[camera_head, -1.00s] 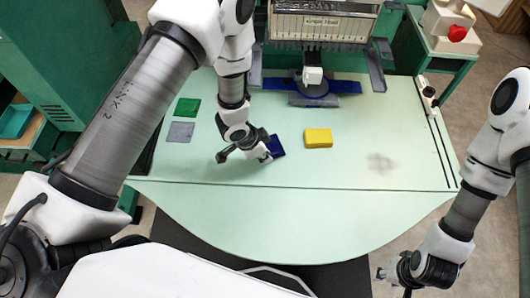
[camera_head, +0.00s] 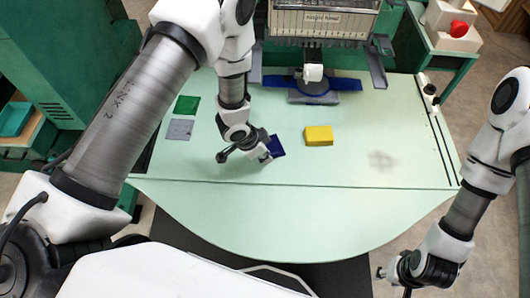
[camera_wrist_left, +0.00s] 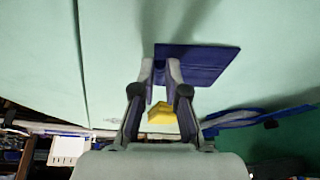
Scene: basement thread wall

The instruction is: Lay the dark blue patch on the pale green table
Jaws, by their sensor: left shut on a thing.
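The dark blue patch (camera_head: 277,146) is at my left gripper's fingertips, over the pale green table (camera_head: 330,215). In the left wrist view the patch (camera_wrist_left: 205,62) is a flat dark blue square reaching out past the fingertips. My left gripper (camera_head: 246,157) is shut on one edge of it; it also shows in the left wrist view (camera_wrist_left: 167,75). I cannot tell whether the patch touches the table. My right gripper (camera_head: 390,274) is off the table's front right, apart from everything; its finger opening is too small to judge.
A yellow block (camera_head: 318,136) sits right of the patch. A green patch (camera_head: 187,106) and a grey patch (camera_head: 179,129) lie at the left. An embroidery machine (camera_head: 322,25) stands at the back. The table's front and right are clear.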

